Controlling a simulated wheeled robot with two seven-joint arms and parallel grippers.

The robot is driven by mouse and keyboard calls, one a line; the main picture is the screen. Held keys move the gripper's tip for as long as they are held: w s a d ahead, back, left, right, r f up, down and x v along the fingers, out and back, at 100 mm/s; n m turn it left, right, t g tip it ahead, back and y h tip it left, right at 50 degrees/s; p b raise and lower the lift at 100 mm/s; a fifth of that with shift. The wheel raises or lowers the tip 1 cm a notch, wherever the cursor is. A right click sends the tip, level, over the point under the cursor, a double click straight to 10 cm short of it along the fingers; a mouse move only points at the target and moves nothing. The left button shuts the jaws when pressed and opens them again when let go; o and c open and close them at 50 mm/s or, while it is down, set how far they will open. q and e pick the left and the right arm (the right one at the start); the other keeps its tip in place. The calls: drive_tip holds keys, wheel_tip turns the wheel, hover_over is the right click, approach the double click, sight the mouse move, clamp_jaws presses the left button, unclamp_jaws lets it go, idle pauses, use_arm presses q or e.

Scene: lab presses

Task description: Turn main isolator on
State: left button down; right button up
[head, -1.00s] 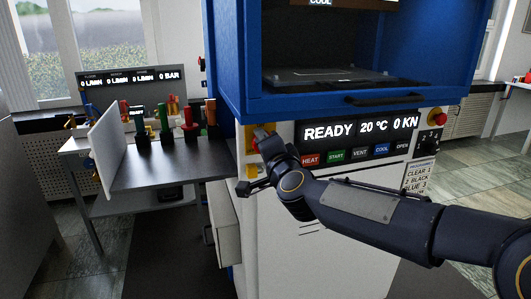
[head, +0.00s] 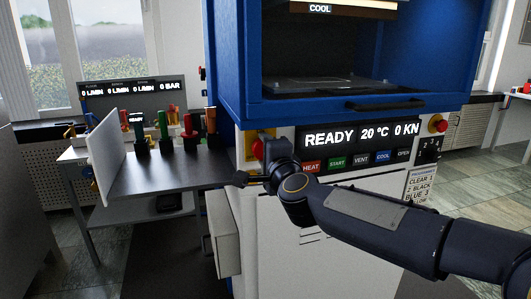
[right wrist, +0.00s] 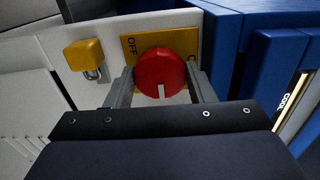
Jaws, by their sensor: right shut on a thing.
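The main isolator is a red round knob (right wrist: 166,72) on a yellow plate (right wrist: 130,48) in the right wrist view. The plate reads OFF at its upper left; a second label at the right is partly hidden. The knob's white mark points down in that picture. My right gripper (right wrist: 163,84) is shut on the knob, one finger on each side. In the head view the knob (head: 258,149) shows at the left of the press front, with my right gripper (head: 264,162) at it, its fingers largely hidden by the wrist. My left gripper is not in view.
The press display (head: 360,135) reads READY, 20 °C, 0 KN, above a row of buttons. A yellow padlock (right wrist: 84,55) hangs beside the isolator plate. A red emergency button (head: 437,123) is at the right. A side shelf (head: 165,174) with several coloured-handled tools stands left.

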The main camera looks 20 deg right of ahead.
drive_tip(key=o, duration=1)
drive_tip(key=shift+s, duration=0.1)
drive_tip(key=s, duration=0.7)
drive_tip(key=shift+s+d+p, duration=0.15)
drive_tip(key=shift+s+p, duration=0.15)
drive_tip(key=shift+p, duration=0.1)
